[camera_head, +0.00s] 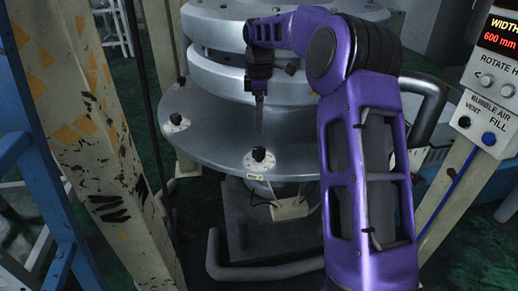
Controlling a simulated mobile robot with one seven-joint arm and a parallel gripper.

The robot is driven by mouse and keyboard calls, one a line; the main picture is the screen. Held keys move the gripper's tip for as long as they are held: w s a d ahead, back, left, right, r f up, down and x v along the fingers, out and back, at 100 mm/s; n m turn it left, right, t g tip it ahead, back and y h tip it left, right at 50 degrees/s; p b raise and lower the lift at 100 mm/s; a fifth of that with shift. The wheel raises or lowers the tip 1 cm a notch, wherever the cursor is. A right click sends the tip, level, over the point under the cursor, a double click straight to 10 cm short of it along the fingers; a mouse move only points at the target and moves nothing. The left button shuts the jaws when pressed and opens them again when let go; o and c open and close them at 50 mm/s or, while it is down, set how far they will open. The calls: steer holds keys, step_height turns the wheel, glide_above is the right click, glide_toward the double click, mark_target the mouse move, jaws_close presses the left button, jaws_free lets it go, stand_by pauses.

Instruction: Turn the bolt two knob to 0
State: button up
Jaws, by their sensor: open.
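A black knob (259,155) on a pale round dial stands on the front rim of the round metal plate (215,137). A small tag below it (256,177) seems to read bolt 2, but its print is tiny. The dial's numbers and the knob's setting are too small to read. My gripper (259,98) hangs from the purple arm, pointing down, above and behind this knob in the picture. It is open and appears apart from the knob. Its finger gap is hard to make out, and I see nothing held in it.
Another black knob (176,119) sits on the plate's left rim. Stacked metal rings (215,85) rise behind my gripper. A scuffed post (95,140) stands at left. A control panel (490,100) with buttons and a red display is at right. A bent bar (265,272) lies below.

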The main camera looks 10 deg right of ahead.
mark_target(259, 150)
step_height(259, 150, down, 10)
steer(key=shift+s+f+b, duration=0.1)
steer(key=shift+s+b, duration=0.05)
steer(key=shift+b, duration=0.45)
jaws_close()
